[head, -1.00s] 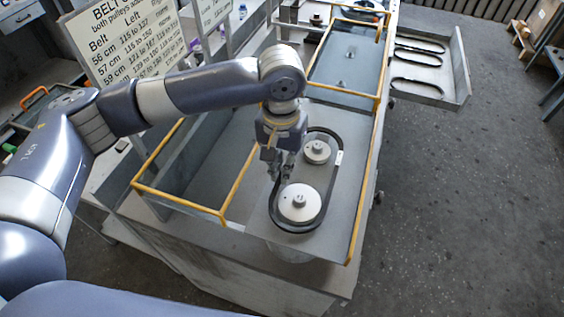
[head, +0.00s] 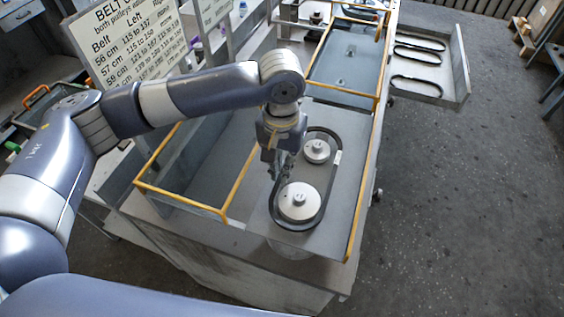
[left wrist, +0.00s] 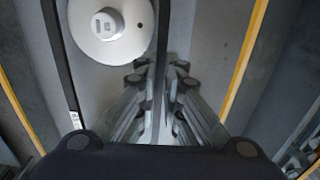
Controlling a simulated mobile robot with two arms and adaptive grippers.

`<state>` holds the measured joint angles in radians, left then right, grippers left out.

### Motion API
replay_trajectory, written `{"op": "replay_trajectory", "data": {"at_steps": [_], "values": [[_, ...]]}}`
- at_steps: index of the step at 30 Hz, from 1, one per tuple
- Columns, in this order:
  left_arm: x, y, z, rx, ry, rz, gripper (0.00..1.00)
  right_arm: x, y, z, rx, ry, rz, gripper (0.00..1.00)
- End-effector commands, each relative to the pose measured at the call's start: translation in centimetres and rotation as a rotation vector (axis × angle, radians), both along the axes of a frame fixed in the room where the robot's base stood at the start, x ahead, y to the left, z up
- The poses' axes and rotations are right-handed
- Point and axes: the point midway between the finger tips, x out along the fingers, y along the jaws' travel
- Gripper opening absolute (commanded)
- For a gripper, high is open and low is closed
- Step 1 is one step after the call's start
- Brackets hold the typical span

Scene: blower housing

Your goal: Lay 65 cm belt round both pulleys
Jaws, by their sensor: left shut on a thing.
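The black belt (head: 323,212) lies as a long loop around both pulleys on the grey plate, with slack between it and the pulleys. A pale tag (head: 337,157) shows on its right side. The large white pulley (head: 299,202) is nearer me and the small one (head: 316,151) is behind it. My left gripper (head: 281,170) is shut on the belt's left run, beside the pulleys. In the left wrist view the belt (left wrist: 161,55) runs down between the fingers (left wrist: 156,85), next to a white pulley (left wrist: 108,28). My right gripper is not in view.
Yellow rails (head: 360,205) edge the housing plate. A grey tray (head: 437,96) at the upper right holds other black belts. A belt chart (head: 125,35) stands at the upper left. Dark floor lies open on the right.

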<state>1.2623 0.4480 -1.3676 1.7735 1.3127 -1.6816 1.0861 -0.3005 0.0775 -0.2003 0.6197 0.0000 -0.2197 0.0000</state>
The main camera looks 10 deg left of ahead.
Motion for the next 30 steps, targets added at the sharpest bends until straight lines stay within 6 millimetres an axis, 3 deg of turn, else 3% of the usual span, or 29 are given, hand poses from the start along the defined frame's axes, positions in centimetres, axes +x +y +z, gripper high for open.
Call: {"op": "replay_trajectory", "data": {"at_steps": [30], "values": [[0.0, 0.0, -1.0, 0.000, 0.000, -0.001, 0.00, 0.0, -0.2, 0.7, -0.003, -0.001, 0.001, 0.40]]}}
